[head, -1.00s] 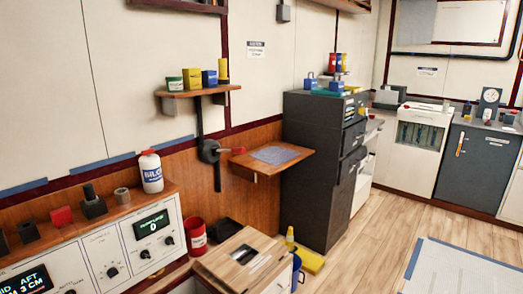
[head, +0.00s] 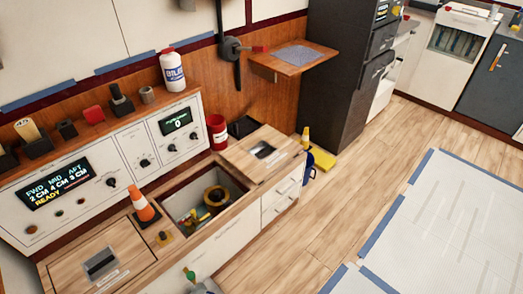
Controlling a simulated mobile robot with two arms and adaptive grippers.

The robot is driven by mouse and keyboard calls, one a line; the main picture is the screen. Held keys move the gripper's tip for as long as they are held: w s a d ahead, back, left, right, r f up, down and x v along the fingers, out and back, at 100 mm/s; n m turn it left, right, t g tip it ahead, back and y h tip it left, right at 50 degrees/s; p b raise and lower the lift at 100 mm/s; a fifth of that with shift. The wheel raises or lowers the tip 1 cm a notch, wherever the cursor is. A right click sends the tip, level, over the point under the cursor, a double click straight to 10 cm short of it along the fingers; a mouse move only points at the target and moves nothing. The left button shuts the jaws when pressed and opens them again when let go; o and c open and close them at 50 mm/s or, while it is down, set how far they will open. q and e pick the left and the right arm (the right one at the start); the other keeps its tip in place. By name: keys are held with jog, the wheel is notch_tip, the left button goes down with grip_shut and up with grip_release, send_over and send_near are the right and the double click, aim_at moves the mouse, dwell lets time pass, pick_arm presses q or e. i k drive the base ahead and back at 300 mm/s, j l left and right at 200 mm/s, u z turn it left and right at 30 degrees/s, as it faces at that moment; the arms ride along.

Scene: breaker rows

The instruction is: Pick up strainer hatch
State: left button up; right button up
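Two square wooden hatch covers with dark recessed handles lie on the low bench in the head view. One hatch cover (head: 128,248) is at the lower left, and the other hatch cover (head: 243,156) is farther back on the right. I cannot tell from their labels which is the strainer hatch. Neither gripper can be made out; a small grey shape at the bottom edge is too cut off to identify.
An orange cone (head: 141,203) stands on the bench beside the opening. A console (head: 100,160) with lit displays runs behind it, with a white bottle (head: 173,72) on top. A red can (head: 217,132) stands behind the right cover.

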aim_at(257, 156)
jog(key=i+l+u, duration=0.25)
jog(key=i+l, duration=0.4)
jog(key=i, duration=0.2)
jog(key=i+l+u, duration=0.25)
jog(key=i+l, duration=0.55)
